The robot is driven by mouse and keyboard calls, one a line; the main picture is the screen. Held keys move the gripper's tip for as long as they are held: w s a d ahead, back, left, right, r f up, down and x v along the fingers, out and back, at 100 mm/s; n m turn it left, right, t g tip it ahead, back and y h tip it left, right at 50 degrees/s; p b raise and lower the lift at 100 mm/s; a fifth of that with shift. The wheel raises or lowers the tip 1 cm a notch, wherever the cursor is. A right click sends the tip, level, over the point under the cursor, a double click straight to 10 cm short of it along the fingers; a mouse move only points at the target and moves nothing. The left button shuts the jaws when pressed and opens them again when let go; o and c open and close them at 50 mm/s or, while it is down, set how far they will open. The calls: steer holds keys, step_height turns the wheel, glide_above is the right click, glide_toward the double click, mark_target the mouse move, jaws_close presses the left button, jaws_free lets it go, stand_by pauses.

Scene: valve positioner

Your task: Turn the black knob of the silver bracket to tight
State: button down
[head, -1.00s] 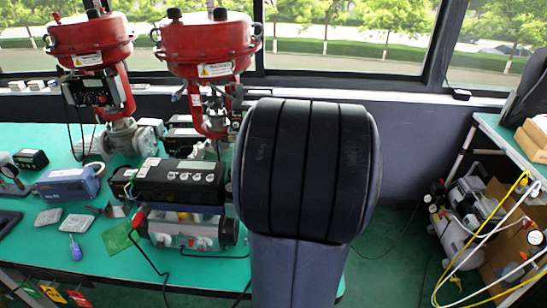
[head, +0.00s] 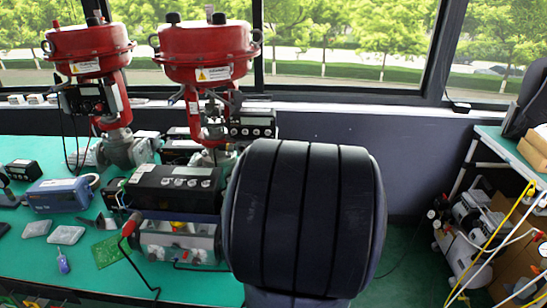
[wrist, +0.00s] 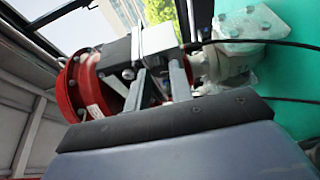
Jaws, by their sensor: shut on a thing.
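In the wrist view my gripper (wrist: 160,85) shows as two grey fingers beyond my dark wrist, at the valve assembly. They are closed around a small dark part, which I take to be the black knob; it is mostly hidden between them. A silver-grey block (wrist: 155,40), perhaps the silver bracket, lies just beyond the fingertips, beside a red actuator (wrist: 82,85). The knob's angle cannot be read. In the head view my own dark arm link hides the gripper and the knob.
Two red valve actuators (head: 205,55) stand at the back of the green table (head: 110,255). A black positioner (head: 175,188) and a blue box (head: 60,195) lie in front of them. A shelf (head: 505,150) with equipment stands at the right. Green floor shows between.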

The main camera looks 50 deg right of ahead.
steer(key=c, duration=1.3)
jaws_free()
steer(key=shift+o, duration=0.2)
steer(key=v, duration=1)
steer(key=shift+s+a, duration=0.15)
steer(key=shift+s, duration=0.25)
steer(key=shift+c, duration=0.3)
